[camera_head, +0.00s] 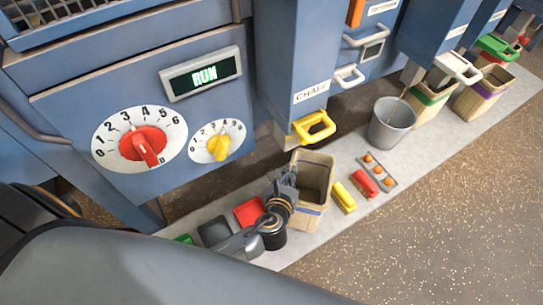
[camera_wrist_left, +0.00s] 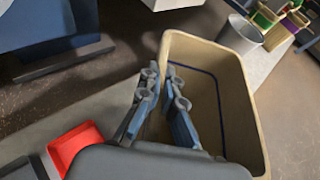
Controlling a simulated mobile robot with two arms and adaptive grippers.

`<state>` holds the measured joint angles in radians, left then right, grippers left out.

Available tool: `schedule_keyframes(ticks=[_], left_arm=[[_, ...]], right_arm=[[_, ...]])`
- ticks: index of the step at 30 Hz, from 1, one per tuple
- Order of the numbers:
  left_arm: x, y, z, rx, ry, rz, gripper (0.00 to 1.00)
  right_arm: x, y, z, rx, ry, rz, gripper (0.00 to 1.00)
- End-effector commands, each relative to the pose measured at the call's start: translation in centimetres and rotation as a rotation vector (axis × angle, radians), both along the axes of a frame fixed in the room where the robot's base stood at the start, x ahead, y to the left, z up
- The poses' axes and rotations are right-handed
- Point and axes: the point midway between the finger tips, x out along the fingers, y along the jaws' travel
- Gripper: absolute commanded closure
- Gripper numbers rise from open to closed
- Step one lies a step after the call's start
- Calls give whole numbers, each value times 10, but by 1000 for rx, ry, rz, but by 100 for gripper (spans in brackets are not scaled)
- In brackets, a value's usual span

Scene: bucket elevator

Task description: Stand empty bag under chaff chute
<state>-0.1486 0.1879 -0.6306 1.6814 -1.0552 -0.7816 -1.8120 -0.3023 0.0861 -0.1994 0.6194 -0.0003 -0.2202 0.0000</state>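The empty bag (camera_head: 315,178) is a tan, open-topped bag standing upright on the pale floor strip, with a dark blue line inside. It also shows in the wrist view (camera_wrist_left: 246,105). The chaff chute (camera_head: 310,92) is a blue box labelled CHAFF with a yellow handle (camera_head: 314,128) at its lower end, just behind and above the bag. My left gripper (camera_head: 284,184) is at the bag's left rim. In the wrist view its fingers (camera_wrist_left: 164,78) lie close together, one on each side of the bag's left wall. My right gripper is not in view.
Filled bags (camera_head: 430,105) stand farther right. A yellow block (camera_head: 344,197), a red block (camera_head: 364,184) and a tray with orange balls (camera_head: 374,170) lie beside the bag. A red tray (camera_head: 248,211) lies left.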

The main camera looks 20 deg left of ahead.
Motion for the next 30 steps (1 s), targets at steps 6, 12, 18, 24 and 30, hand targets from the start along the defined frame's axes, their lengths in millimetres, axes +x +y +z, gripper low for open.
schedule_keyframes(ticks=[6,12,18,24,30], left_arm=[[38,49,3,4,-4,2,100],[62,79,1,2,-1,0,100],[68,86,-4,-1,0,-1,100],[67,86,-33,-1,2,1,100],[67,86,-35,0,0,-1,100]], right_arm=[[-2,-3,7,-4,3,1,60],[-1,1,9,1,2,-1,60],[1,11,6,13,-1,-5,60],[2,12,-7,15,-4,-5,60],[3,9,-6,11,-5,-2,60]])
